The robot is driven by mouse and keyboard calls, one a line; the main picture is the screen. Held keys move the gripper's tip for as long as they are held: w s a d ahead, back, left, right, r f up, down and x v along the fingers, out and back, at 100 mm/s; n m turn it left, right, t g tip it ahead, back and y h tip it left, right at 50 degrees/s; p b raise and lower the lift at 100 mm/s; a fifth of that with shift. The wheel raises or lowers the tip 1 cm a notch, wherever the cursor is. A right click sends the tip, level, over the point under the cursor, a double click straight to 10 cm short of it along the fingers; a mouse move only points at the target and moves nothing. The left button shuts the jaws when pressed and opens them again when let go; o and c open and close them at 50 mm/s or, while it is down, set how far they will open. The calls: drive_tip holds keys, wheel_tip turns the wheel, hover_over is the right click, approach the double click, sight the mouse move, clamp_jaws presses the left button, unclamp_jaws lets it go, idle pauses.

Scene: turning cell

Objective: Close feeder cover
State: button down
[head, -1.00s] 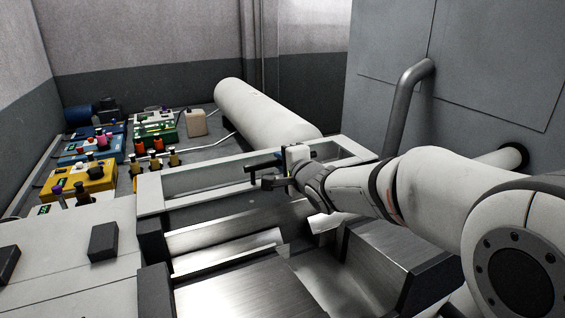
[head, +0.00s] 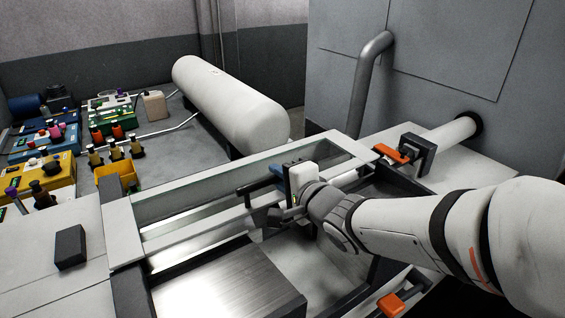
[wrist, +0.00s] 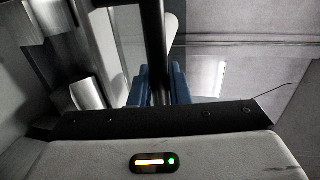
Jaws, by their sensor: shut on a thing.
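The feeder cover (head: 120,228) is a white frame with a clear pane, lying across the middle of the head view. A dark bar handle (head: 262,198) runs along it. My gripper (head: 281,174) is at this bar near the middle of the cover. In the wrist view my two blue fingertips (wrist: 160,84) are shut on the dark bar (wrist: 157,35), one on each side. The white gripper body hides part of the cover in the head view. I cannot tell the cover's exact tilt.
Two orange-topped catches show at the right, one far (head: 390,153) and one near (head: 390,304). A large white cylinder (head: 230,105) stands behind the cover. Coloured boxes and bottles fill the left bench. A dark block (head: 70,247) sits at the left. Metal plates (head: 210,290) lie in front.

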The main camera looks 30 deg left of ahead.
drive_tip(key=shift+d+f, duration=0.1)
drive_tip(key=shift+f, duration=0.05)
drive_tip(key=c, duration=1.7)
unclamp_jaws()
drive_tip(key=shift+c, duration=0.2)
drive_tip(key=shift+o, duration=0.7)
drive_tip(key=shift+d, duration=0.2)
drive_tip(key=shift+o, duration=0.8)
drive_tip(key=shift+s, duration=0.1)
drive_tip(key=shift+a, duration=0.15)
drive_tip(key=shift+d+r, duration=0.2)
drive_tip(key=shift+d, duration=0.1)
drive_tip(key=v, duration=0.7)
drive_tip(key=shift+s, duration=0.2)
